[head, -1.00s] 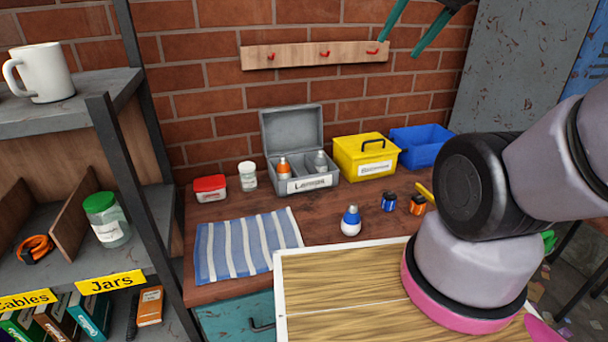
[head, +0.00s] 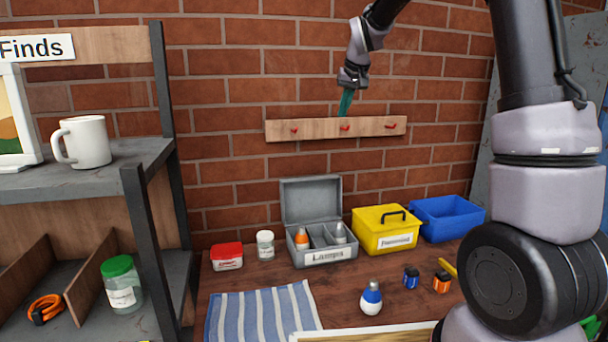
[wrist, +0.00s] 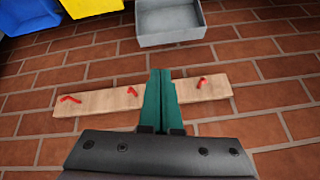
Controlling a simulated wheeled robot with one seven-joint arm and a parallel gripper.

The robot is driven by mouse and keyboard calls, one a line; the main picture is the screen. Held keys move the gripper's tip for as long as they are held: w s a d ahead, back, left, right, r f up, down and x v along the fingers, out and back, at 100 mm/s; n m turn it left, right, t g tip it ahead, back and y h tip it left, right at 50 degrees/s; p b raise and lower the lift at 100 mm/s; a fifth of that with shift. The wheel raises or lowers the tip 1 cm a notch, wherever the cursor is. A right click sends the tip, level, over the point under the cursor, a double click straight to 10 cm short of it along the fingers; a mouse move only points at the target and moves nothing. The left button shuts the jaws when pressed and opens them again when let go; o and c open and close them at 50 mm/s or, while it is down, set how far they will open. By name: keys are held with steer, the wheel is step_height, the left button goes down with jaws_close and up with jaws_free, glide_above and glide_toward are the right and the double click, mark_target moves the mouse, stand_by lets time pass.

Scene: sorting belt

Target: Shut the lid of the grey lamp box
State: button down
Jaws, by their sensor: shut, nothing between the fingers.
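The grey lamp box (head: 325,258), labelled "Lamps", stands on the wooden bench against the brick wall. Its lid (head: 311,201) is up, standing roughly upright at the back. An orange-and-white bulb (head: 301,238) and a grey-white bulb (head: 340,233) sit in its compartments. My gripper (head: 346,103) is high above the box, in front of the wall by the peg board, with its green fingers shut and empty. In the wrist view, the fingers (wrist: 159,95) are together and the grey lid (wrist: 170,22) shows at the top; the box's inside is hidden there.
A yellow box (head: 385,230) and a blue bin (head: 446,217) stand right of the lamp box. A red-lidded tub (head: 227,257) and a white jar (head: 265,245) stand left. A bulb (head: 371,298) and a striped cloth (head: 262,315) lie in front. A peg board (head: 300,130) hangs above.

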steer(key=w+a+f+n, duration=0.1)
steer(key=w+a+f, duration=0.2)
steer(key=w+f, duration=0.4)
steer(key=w+a+f, duration=0.4)
steer(key=w+f, duration=0.2)
steer(key=f, duration=0.5)
steer(key=w+a+f+n, duration=0.1)
steer(key=w+a+f, duration=0.2)
steer(key=w+f, duration=0.4)
steer(key=shift+w+a+f+n, duration=0.15)
steer(key=shift+w+f, duration=0.05)
steer(key=shift+f, duration=0.35)
steer(key=shift+w+a+f+n, duration=0.15)
steer(key=shift+f, duration=0.4)
steer(key=shift+s, duration=0.1)
